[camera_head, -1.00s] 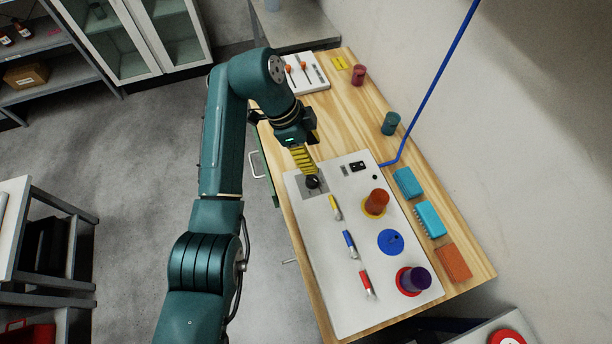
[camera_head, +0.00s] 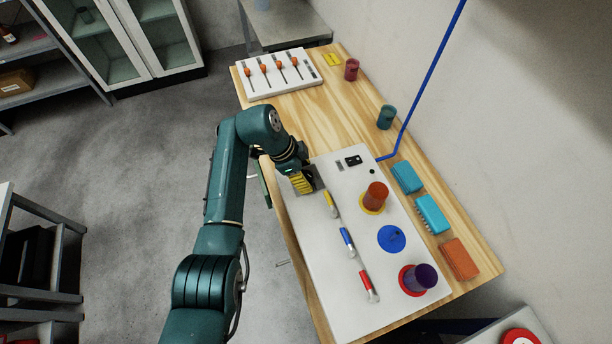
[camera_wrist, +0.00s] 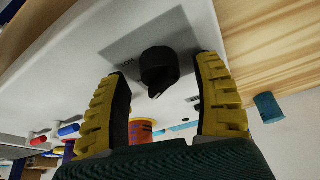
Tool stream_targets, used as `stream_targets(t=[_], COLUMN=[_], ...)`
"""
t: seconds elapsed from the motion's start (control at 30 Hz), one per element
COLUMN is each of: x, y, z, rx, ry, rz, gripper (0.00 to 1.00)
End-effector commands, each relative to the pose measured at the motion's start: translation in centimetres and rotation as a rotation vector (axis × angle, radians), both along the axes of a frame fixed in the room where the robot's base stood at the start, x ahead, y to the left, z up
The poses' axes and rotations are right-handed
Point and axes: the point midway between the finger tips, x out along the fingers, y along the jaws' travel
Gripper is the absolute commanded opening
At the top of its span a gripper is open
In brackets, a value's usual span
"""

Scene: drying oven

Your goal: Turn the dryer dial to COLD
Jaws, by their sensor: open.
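The dryer dial (camera_wrist: 159,70) is a black round knob on a grey plate (camera_wrist: 128,42) in the wrist view. It sits on the white panel (camera_head: 330,290). My gripper (camera_wrist: 162,100) is open, with its yellow-and-black fingers on either side of the dial in the picture. I cannot tell whether either finger touches it. In the head view my gripper (camera_head: 303,184) is over the grey plate at the panel's upper left, and it hides the dial.
On the panel stand yellow, blue and red levers (camera_head: 347,241), an orange cylinder (camera_head: 376,194), a blue disc (camera_head: 391,239) and a purple cylinder (camera_head: 423,277). Blue brushes (camera_head: 432,215) lie to the right. A slider board (camera_head: 275,72) lies at the table's far end.

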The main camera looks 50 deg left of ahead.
Motion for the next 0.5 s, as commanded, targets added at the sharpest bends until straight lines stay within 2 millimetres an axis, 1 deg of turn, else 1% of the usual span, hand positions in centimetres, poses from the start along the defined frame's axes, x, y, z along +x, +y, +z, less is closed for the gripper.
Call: stream_targets(t=[0.03,0.1,0.37,0.5], x=[0.15,0.26,0.31,0.31], y=[-0.12,-0.20,-0.22,-0.22], z=[-0.49,-0.85,-0.90,-0.89], rx=[0.000,0.000,0.001,0.001], ry=[0.000,0.000,-0.001,-0.001], rz=[0.000,0.000,0.000,0.000], gripper=[0.67,0.67,0.67,0.41])
